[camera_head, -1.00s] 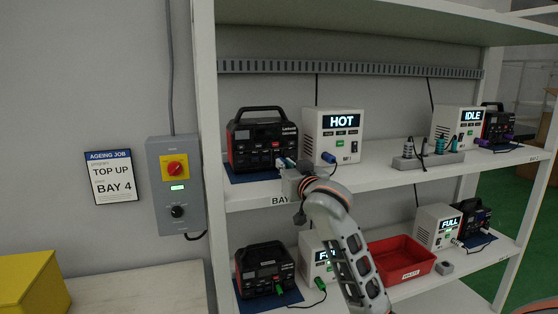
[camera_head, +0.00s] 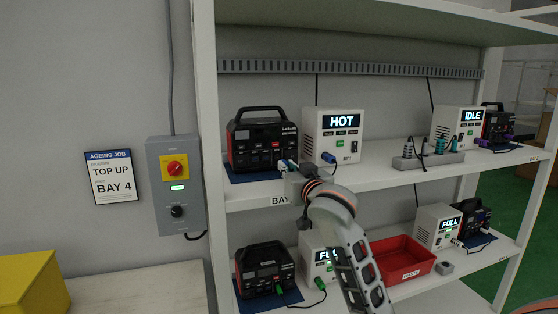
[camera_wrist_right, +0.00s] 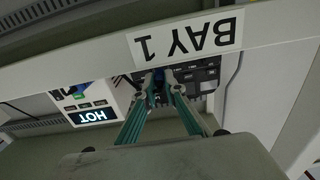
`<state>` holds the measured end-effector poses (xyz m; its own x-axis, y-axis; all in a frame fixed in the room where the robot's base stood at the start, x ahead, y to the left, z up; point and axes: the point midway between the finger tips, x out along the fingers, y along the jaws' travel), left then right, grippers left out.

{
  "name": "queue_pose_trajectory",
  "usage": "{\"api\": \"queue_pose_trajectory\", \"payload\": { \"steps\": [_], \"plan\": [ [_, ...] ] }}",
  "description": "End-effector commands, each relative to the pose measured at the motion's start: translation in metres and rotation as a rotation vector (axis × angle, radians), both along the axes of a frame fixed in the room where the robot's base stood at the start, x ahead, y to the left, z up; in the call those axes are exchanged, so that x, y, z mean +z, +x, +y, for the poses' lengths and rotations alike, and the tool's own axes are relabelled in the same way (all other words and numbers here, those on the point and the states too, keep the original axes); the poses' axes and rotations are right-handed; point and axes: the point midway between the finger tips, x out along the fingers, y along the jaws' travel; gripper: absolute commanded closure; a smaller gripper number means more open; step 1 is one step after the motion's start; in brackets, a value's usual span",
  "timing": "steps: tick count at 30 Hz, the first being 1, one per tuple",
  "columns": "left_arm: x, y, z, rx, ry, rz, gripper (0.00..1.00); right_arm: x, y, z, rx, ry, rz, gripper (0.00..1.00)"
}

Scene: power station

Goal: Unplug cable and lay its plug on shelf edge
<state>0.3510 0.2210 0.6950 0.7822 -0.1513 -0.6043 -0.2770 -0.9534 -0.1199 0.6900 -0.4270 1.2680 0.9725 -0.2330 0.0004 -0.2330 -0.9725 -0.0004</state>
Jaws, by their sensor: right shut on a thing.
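A black and red power station (camera_head: 262,140) stands at the left of the upper shelf, beside a white charger showing HOT (camera_head: 333,135). A blue connector (camera_head: 328,157) sits at the charger's front. My right gripper (camera_head: 287,165) is at the power station's lower front right. In the right wrist view its fingers (camera_wrist_right: 162,76) are shut on a dark blue plug (camera_wrist_right: 158,74) in front of the power station (camera_wrist_right: 200,80). I cannot tell whether the plug is still seated. The shelf edge (camera_wrist_right: 90,65) with the BAY 1 label is close by. My left gripper is not in view.
A grey holder with several connectors (camera_head: 428,160) stands right on the upper shelf, near a charger showing IDLE (camera_head: 457,125). Below are another power station (camera_head: 265,268) and a red bin (camera_head: 402,262). The upper shelf's front middle (camera_head: 390,180) is clear.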

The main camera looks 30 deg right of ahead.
Motion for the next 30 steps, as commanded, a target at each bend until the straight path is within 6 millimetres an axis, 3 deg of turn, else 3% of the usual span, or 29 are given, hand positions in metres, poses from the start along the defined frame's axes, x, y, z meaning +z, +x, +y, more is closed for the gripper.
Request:
{"api": "queue_pose_trajectory", "payload": {
  "steps": [30],
  "plan": [
    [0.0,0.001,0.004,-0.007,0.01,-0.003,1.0,0.0,-0.036,0.009,0.0,0.001,0.0,1.0]
  ]
}}
